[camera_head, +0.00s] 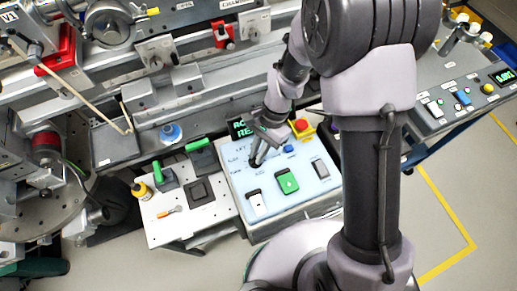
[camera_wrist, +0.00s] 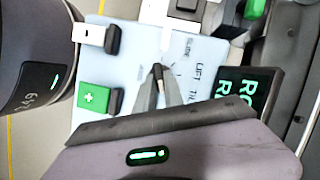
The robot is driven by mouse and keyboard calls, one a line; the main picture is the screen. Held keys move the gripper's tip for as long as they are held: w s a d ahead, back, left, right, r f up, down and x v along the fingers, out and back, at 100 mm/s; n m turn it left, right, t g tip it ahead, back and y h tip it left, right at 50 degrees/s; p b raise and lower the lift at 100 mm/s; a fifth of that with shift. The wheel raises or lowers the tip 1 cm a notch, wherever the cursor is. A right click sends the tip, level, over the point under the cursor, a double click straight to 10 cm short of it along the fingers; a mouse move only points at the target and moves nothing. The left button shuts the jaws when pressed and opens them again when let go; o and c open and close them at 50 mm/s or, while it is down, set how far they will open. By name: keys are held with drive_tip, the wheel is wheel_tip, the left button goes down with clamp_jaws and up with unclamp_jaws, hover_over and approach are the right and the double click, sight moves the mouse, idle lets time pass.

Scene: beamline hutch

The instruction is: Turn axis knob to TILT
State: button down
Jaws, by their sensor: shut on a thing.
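The pale blue control panel (camera_head: 311,197) sits at lower centre in the head view and also fills the middle of the wrist view (camera_wrist: 130,62). Which label the knob points to cannot be told. A dark display with green text (camera_wrist: 247,90) is partly hidden by my gripper.
A green switch (camera_head: 287,181), a white switch (camera_head: 255,203) and a grey switch (camera_head: 320,169) are close by on the panel. A red emergency button (camera_head: 301,125) on yellow stands behind. A white perforated plate (camera_head: 186,211) with small tools lies left. Rail equipment fills the back.

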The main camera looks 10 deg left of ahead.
drive_tip(key=n, duration=0.1)
drive_tip(key=n+h+p, duration=0.1)
drive_tip(key=n, duration=0.1)
drive_tip(key=n+g+p, duration=0.1)
drive_tip(key=shift+a+r+n+h, duration=0.15)
drive_tip(key=shift+a+n+h, duration=0.1)
drive_tip(key=shift+n+h, duration=0.05)
drive_tip(key=shift+w+a+n+h+p, duration=0.15)
drive_tip(key=shift+n+h+p, duration=0.55)
drive_tip(key=shift+n+p, duration=0.9)
drive_tip(key=shift+n+b, duration=0.35)
drive_tip(key=shift+n, duration=0.35)
drive_tip(key=c, duration=1.4)
unclamp_jaws()
drive_tip(key=shift+c, duration=0.2)
drive_tip(key=p+v, duration=0.5)
drive_tip(key=v, duration=1.2)
drive_tip(key=shift+a, duration=0.25)
drive_tip(key=shift+r, duration=0.15)
